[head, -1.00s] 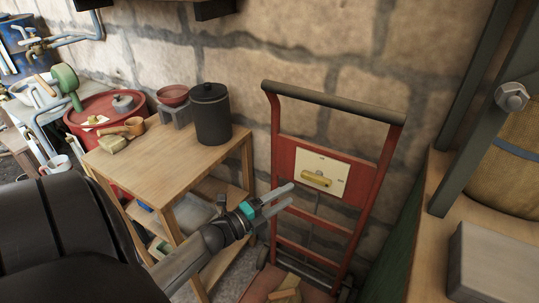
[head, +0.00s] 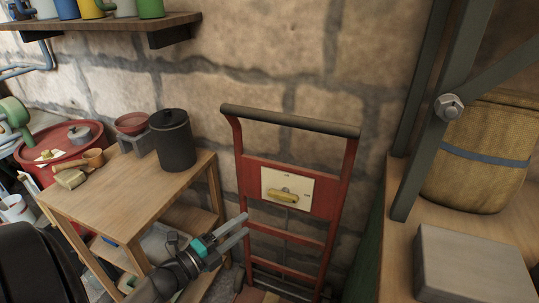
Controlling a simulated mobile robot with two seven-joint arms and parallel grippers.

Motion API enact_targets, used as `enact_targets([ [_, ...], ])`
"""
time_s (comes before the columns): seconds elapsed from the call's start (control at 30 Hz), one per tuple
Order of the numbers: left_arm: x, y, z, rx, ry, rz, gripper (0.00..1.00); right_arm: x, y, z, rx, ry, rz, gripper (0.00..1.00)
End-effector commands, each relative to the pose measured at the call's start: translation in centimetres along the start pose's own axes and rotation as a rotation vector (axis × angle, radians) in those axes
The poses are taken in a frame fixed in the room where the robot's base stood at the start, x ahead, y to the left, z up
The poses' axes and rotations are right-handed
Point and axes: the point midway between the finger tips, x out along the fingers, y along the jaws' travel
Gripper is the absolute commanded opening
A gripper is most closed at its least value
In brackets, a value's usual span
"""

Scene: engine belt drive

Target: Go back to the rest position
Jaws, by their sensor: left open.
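My left gripper (head: 233,231) is open and empty, its two pale fingers apart and pointing up and to the right. It is in front of the lower part of a red hand truck (head: 346,188), and I cannot tell whether it touches anything. A cream plate with a yellow handle (head: 283,194) is on the hand truck's upper panel. My right gripper does not show.
A wooden table (head: 122,202) with a black canister (head: 173,142) stands to the left. A red drum (head: 62,165) is beyond it. A workbench at right holds a grey block (head: 470,265) and a woven basket (head: 480,165). A shelf (head: 110,24) juts from the stone wall.

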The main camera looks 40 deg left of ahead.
Motion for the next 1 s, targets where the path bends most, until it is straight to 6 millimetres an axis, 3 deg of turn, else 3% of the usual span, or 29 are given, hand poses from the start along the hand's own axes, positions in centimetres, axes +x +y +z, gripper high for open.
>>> enact_targets([
  [0.23,0.0,0.5,0.0,-0.018,-0.008,0.010,0.55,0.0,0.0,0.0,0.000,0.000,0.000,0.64],
  [0.33,-0.3,3.0,0.0,-0.115,-0.054,0.064,0.55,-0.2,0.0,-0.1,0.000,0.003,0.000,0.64],
  [0.47,-1.9,10.4,-0.7,-0.384,-0.191,0.224,0.55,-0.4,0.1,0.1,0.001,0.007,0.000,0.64],
  [0.53,-3.6,15.3,-1.9,-0.553,-0.291,0.337,0.55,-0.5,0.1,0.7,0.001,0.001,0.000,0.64],
  [0.7,-9.9,25.7,-6.6,-0.894,-0.553,0.613,0.55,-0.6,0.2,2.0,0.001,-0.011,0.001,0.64],
  [0.83,-15.9,31.2,-10.8,-1.071,-0.762,0.807,0.55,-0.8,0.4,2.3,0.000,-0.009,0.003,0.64],
  [1.0,-22.2,34.6,-14.6,-1.182,-0.977,0.977,0.55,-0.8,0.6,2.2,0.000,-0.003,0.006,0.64],
])
